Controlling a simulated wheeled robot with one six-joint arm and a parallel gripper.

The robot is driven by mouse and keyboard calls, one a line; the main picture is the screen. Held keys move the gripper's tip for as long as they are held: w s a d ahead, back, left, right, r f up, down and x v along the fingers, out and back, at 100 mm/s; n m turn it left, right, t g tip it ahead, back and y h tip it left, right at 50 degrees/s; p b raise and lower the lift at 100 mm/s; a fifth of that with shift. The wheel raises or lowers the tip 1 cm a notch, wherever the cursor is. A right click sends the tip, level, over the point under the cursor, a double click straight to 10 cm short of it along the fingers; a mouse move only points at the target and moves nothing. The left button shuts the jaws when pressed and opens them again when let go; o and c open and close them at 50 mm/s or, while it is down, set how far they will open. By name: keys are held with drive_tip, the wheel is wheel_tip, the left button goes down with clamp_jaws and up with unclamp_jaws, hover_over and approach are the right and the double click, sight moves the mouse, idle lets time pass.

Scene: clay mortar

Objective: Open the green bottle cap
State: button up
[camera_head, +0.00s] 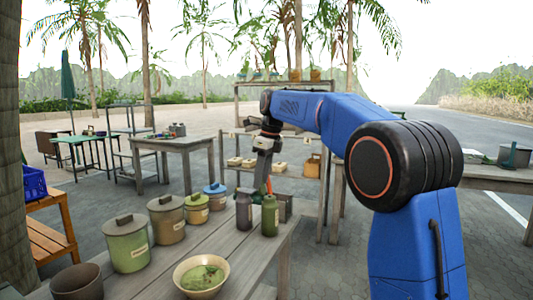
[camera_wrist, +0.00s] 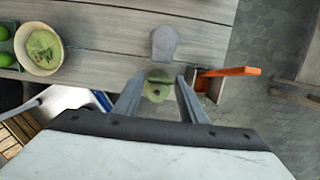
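The green bottle (camera_head: 270,219) stands upright on the wooden table, near its right end. Its cap (camera_head: 269,198) appears to be on top. My gripper (camera_head: 262,184) points down just above the bottle. In the wrist view my gripper (camera_wrist: 160,78) is open, with its two fingers apart. The green bottle (camera_wrist: 157,77) shows from above between the fingers, with gaps on both sides. I cannot tell whether the fingertips reach down to cap height.
A box (camera_wrist: 205,84) with an orange-handled tool (camera_wrist: 232,72) is right beside the green bottle in the wrist view. A bowl of green food (camera_head: 201,278) and several lidded canisters (camera_head: 127,244) stand on the left part of the table (camera_head: 235,252). The table's right edge is near.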

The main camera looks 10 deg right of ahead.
wheel_tip(320, 180, up, 16)
drive_tip(key=s+d, duration=0.2)
drive_tip(key=shift+d+f, duration=0.15)
drive_tip(key=shift+d, duration=0.15)
drive_tip(key=s+d+f+n+t, duration=0.1)
drive_tip(key=s+d+f+n, duration=0.1)
drive_tip(key=s+f+n, duration=0.35)
drive_tip(key=s+d+f+n, duration=0.2)
drive_tip(key=s+n, duration=0.1)
drive_tip(key=s, duration=0.6)
drive_tip(key=s+d+f+n+t, duration=0.1)
drive_tip(key=s+f+n, duration=0.25)
drive_tip(key=s, duration=0.35)
drive_tip(key=s+d+f+n+h, duration=0.1)
drive_tip(key=s+d+f+n, duration=0.1)
drive_tip(key=s+f+n, duration=0.4)
drive_tip(key=s+d+f+n+t, duration=0.1)
drive_tip(key=s+f+n, duration=0.6)
drive_tip(key=s+f, duration=1)
wheel_tip(320, 180, down, 2)
drive_tip(key=shift+d+f+t+h, duration=0.25)
drive_tip(key=shift+d+t+h, duration=0.05)
drive_tip(key=shift+d+h, duration=0.15)
